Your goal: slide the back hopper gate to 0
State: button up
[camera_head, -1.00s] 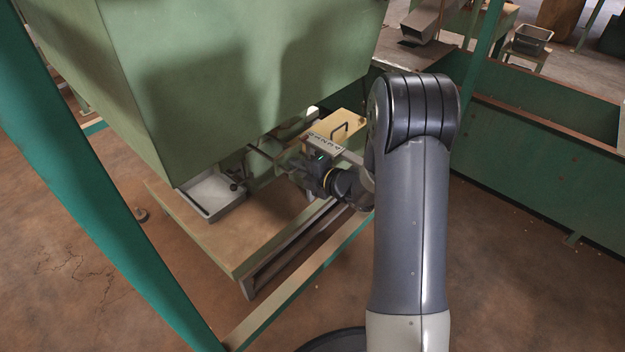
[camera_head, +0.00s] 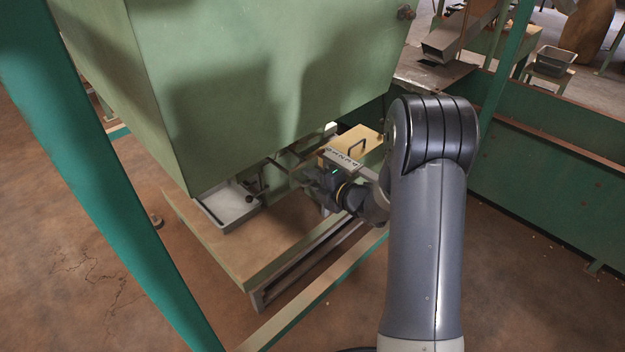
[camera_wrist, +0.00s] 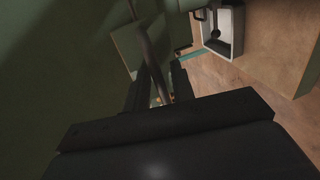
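The green hopper (camera_head: 250,90) fills the upper middle of the head view, with a grey tray (camera_head: 228,207) under its left corner. My gripper (camera_head: 308,178) is low at the hopper's underside, right of the tray; its fingertips are hard to see there. In the wrist view my gripper (camera_wrist: 158,85) has its two dark fingers apart. A rod-like handle (camera_wrist: 148,50) runs between them, beside a green plate (camera_wrist: 128,45) that may be the gate. Background shows between the fingers, and I cannot tell whether either touches the rod. The gate's opening is hidden.
A wooden shelf (camera_head: 250,255) lies below, and a teal post (camera_head: 115,200) stands at left. A green trough wall (camera_head: 540,170) is at right. The wrist view also shows the tray (camera_wrist: 237,35).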

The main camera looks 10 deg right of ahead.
jog(key=p+v, duration=0.2)
jog(key=v, duration=0.8)
jog(key=shift+s+d, duration=0.2)
jog(key=shift+s, duration=0.15)
jog(key=shift+r, duration=0.1)
jog(key=b+x, duration=0.2)
jog(key=x, duration=0.8)
jog(key=shift+w, duration=0.15)
jog(key=shift+f+p+v, duration=0.25)
jog(key=shift+p+v, duration=0.25)
jog(key=shift+v, duration=0.75)
jog(key=shift+f, duration=0.15)
